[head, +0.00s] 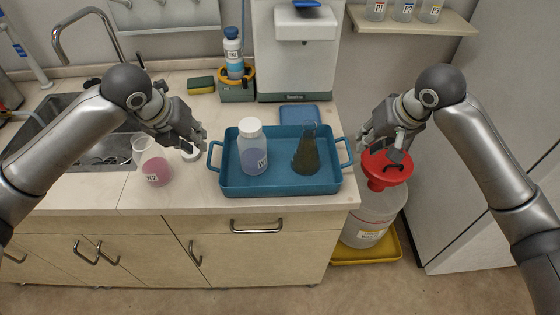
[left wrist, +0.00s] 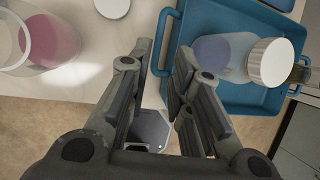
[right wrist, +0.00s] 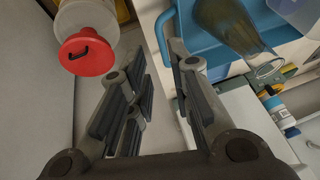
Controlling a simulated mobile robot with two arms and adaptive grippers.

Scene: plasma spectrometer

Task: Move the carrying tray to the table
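The blue carrying tray (head: 280,186) sits on the counter near its front right edge, with a loop handle at each end. It holds a white-capped bottle of bluish liquid (head: 253,155) and a dark conical flask (head: 306,155), both upright. My left gripper (head: 202,143) is open and empty beside the left handle (head: 213,157); in the left wrist view that handle (left wrist: 163,42) lies just beyond the fingertips. My right gripper (head: 364,145) is beside the right handle (head: 346,152). In the right wrist view its fingers are open, with the handle (right wrist: 163,38) beyond the tips.
A flask of pink liquid (head: 155,170) stands left of the tray, near the sink (head: 65,115). A dispenser (head: 297,60) and a blue pad (head: 299,115) are behind the tray. A red-topped container (head: 372,210) stands on the floor at right. No separate table is visible.

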